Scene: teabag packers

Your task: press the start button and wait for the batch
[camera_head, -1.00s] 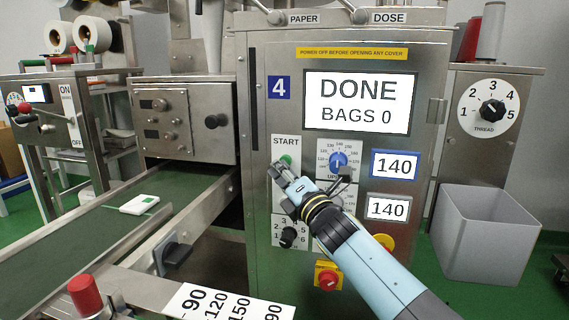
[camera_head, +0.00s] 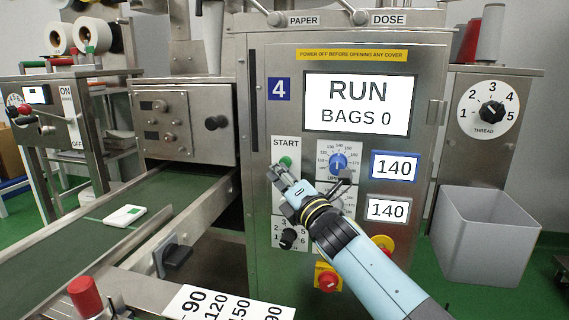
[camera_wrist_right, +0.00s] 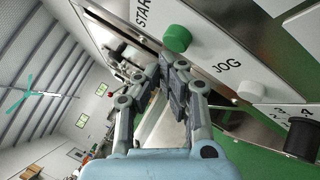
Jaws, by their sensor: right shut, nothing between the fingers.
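The green start button (camera_head: 285,161) sits under the START label on the steel machine's front panel. It also shows in the right wrist view (camera_wrist_right: 177,38), with a gap between it and my fingertips. My right gripper (camera_head: 276,171) is shut and empty, just below and in front of the button. In the right wrist view its closed fingers (camera_wrist_right: 172,82) point towards the panel. The display (camera_head: 357,104) reads RUN and BAGS 0. A white teabag packet (camera_head: 124,215) with a green mark lies on the green conveyor belt (camera_head: 60,258). My left gripper is not in view.
A blue dial (camera_head: 339,162) and two displays reading 140 (camera_head: 395,166) are right of the button. A red-and-yellow switch (camera_head: 328,278) is lower down. A white JOG button (camera_wrist_right: 251,91) is near my fingers. A grey bin (camera_head: 487,235) stands at right.

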